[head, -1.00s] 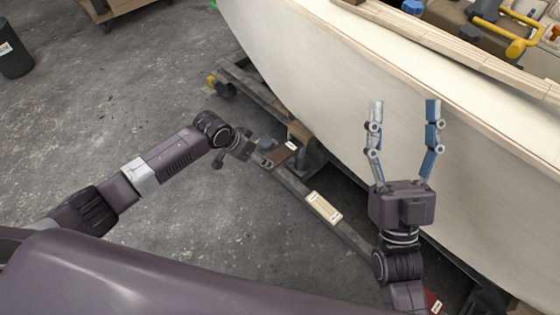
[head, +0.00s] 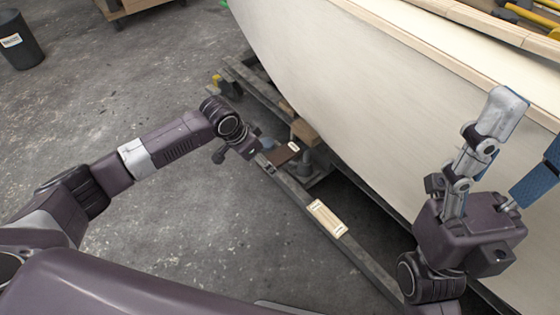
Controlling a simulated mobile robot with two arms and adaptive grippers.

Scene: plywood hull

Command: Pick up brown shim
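The brown shim (head: 284,152) is a dark brown flat piece with a small white label, lying on the cradle beam (head: 296,190) under the hull. My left gripper (head: 262,160) is just to its left, pointing down toward the beam. Its fingers are small and partly hidden behind its own body, so I cannot tell whether they are open or whether they touch the shim. My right gripper (head: 528,137) is raised in front of the hull at the right, with its fingers wide apart and nothing between them.
A pale wooden shim (head: 327,218) with labels lies further along the beam. The large pale plywood hull (head: 370,120) blocks the space behind and to the right. A wooden block (head: 304,131) stands beside the brown shim. A dark bin (head: 20,42) stands far left. The concrete floor is clear.

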